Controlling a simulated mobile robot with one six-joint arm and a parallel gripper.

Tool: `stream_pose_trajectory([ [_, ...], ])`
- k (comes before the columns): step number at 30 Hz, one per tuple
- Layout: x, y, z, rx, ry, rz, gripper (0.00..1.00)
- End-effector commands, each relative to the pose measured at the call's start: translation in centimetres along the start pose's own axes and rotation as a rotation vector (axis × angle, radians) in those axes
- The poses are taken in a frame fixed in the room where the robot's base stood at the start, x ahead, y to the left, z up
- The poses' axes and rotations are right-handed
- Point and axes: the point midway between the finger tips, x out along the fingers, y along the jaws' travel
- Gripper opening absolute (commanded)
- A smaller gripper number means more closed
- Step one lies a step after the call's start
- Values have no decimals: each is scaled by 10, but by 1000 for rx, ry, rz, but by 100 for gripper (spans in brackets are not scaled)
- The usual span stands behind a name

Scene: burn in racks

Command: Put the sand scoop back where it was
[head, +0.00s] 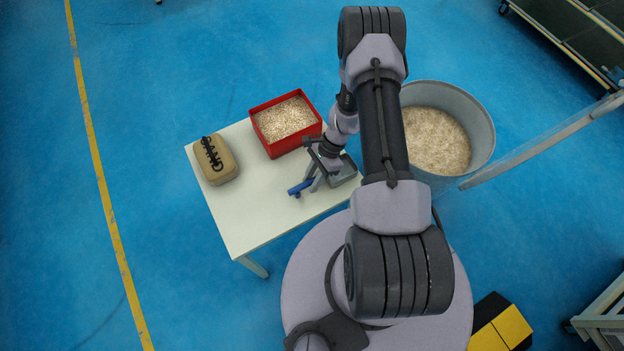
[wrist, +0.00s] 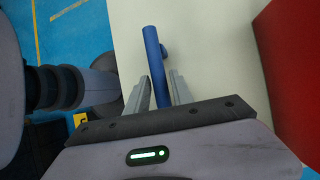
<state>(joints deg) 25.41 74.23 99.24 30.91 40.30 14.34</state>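The sand scoop lies at the table's right side, near the red box. In the head view its blue handle (head: 300,187) and grey pan (head: 347,172) show on either side of my gripper (head: 316,181), which partly covers it. In the wrist view the blue handle (wrist: 152,48) runs between the two grey fingers of my gripper (wrist: 159,78). Narrow gaps show on both sides of the handle, so the fingers look open around it. The pan is hidden in the wrist view.
The white table (head: 245,222) holds a red box (head: 272,148) of pale granules and a tan bag-like block (head: 215,160) with dark straps. A large grey bin (head: 480,118) of granules stands right of the table. The table's front left is clear.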

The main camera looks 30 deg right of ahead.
Motion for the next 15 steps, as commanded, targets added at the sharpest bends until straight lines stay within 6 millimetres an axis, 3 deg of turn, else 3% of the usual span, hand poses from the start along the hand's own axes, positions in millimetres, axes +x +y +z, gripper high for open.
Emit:
stream_pose_trajectory([
  [11,-4,1,2,0,0,0,40],
  [15,-33,0,4,-1,1,-4,40],
])
